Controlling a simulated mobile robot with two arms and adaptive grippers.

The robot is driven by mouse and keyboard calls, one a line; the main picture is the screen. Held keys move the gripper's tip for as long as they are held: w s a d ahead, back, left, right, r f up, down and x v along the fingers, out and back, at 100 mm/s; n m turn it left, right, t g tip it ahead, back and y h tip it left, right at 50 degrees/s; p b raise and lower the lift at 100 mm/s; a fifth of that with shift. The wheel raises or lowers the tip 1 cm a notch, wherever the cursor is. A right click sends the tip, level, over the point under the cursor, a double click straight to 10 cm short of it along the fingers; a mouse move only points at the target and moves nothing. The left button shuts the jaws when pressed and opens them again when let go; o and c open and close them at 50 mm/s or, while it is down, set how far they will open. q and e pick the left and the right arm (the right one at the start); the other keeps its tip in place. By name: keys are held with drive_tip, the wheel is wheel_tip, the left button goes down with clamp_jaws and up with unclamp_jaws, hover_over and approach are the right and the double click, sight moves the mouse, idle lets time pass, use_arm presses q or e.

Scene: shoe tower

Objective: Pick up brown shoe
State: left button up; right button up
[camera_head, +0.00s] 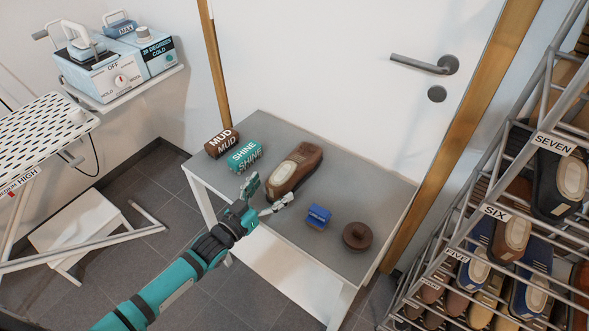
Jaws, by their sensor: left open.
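The brown shoe (294,171) lies on the grey-topped table (350,184), near its middle, long side slanting from lower left to upper right. My left gripper (270,195) reaches in from the lower left at the table's front edge. Its fingers are spread apart and empty, just in front of the shoe's near left end. I cannot tell whether a finger touches the shoe. My right gripper is not in view.
A brown MUD box (221,143) and a teal SHINE box (244,155) stand left of the shoe. A blue brush-like block (318,217) and a round brown tin (357,236) lie to its right. A shoe rack (495,213) stands at the right, a white door (330,80) behind.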

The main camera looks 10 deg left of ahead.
sight(277, 183)
use_arm(q)
drive_tip(key=x, duration=0.2)
drive_tip(key=shift+w+d, duration=0.15)
drive_tip(key=shift+w, duration=0.2)
drive_tip(key=shift+w+d+f, duration=0.1)
drive_tip(key=shift+w, duration=0.1)
drive_tip(key=shift+c, duration=1.7)
drive_tip(key=c, duration=1.2)
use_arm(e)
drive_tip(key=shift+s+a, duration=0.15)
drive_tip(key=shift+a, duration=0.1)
